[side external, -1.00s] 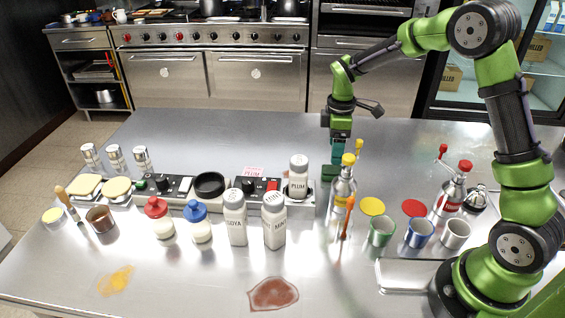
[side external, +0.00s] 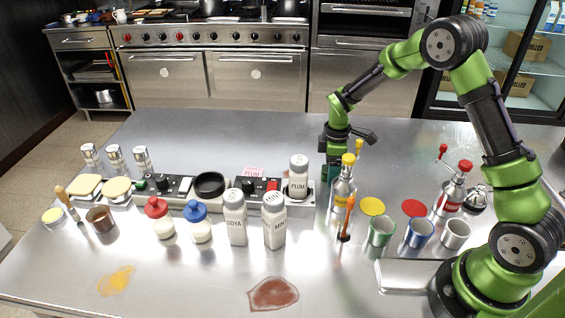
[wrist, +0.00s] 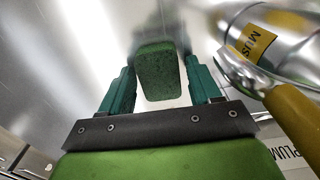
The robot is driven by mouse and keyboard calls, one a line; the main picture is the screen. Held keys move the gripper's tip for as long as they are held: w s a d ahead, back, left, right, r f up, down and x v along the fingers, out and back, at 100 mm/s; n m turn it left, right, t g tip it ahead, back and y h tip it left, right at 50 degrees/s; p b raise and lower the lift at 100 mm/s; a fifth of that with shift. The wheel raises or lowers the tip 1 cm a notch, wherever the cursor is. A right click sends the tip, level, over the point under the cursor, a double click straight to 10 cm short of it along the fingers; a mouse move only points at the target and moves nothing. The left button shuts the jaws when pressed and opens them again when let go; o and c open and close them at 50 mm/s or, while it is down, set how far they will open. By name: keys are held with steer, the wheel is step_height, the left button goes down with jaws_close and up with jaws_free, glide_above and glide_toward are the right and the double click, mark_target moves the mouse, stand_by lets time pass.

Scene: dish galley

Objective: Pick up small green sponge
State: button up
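The small green sponge (wrist: 158,72) shows in the wrist view as a dark green rounded block on the bright steel counter. It lies between the two teal fingers of my gripper (wrist: 160,82). The fingers are open, one on each side, with a narrow gap between each finger and the sponge at the lower part. I cannot tell whether the tips touch it. In the side view my gripper (side external: 333,172) points down, low behind the steel bottle with the yellow cap. I cannot make out the sponge there; the gripper and bottle cover that spot.
The steel bottle (side external: 343,193) stands right beside the gripper, and it is close at right in the wrist view (wrist: 285,40). A white PLUM shaker (side external: 298,176) stands to the left. Coloured cups, including a green one (side external: 381,232), are to the right. The counter behind is clear.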

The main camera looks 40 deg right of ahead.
steer(key=c, duration=0.8)
steer(key=shift+c, duration=0.3)
step_height(320, 180, up, 10)
